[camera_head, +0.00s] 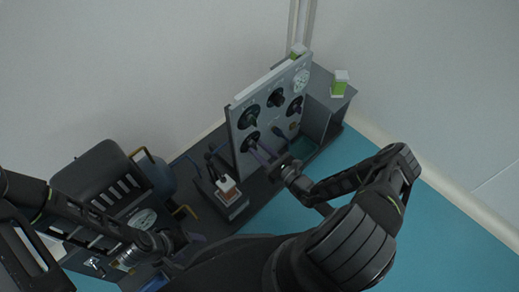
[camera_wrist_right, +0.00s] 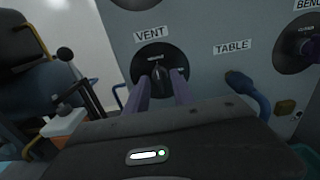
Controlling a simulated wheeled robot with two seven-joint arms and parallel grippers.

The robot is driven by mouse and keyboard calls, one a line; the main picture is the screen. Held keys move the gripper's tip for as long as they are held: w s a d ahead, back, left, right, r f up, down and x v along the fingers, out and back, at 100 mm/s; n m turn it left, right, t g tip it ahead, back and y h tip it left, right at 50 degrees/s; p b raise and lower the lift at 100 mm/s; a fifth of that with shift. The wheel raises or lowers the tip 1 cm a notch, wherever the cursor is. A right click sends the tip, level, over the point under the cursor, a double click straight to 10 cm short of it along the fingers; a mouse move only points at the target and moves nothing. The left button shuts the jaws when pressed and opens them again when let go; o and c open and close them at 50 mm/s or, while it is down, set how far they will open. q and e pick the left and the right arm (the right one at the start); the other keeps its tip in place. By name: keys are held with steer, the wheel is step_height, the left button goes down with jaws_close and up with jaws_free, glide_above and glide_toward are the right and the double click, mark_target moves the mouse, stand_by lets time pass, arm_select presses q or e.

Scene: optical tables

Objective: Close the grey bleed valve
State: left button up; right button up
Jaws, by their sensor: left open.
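A grey panel (camera_head: 245,103) carries several round black valves. My right gripper (camera_head: 262,155) reaches the lower-left valve; in the right wrist view this is the black knob labelled VENT (camera_wrist_right: 157,60). The purple-grey fingers of my right gripper (camera_wrist_right: 161,84) stand apart, one on each side of the knob's grip. I cannot tell whether they press on it. My left gripper (camera_head: 165,252) is open at the lower left, by the dark machine with a gauge (camera_head: 141,219). No valve in view is labelled as a bleed valve, so I cannot tell which one it is.
A blue lever under the TABLE label (camera_wrist_right: 248,90) stands right of the VENT knob. A black-knobbed lever (camera_wrist_right: 66,55) rises at the left. A small box with a white-and-orange top (camera_head: 226,186) stands before the panel. A green-and-white box (camera_head: 340,83) sits on the cabinet.

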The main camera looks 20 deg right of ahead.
steer(key=p+v, duration=0.1)
steer(key=v, duration=0.6)
steer(key=shift+s+d, duration=0.15)
steer(key=shift+s, duration=0.25)
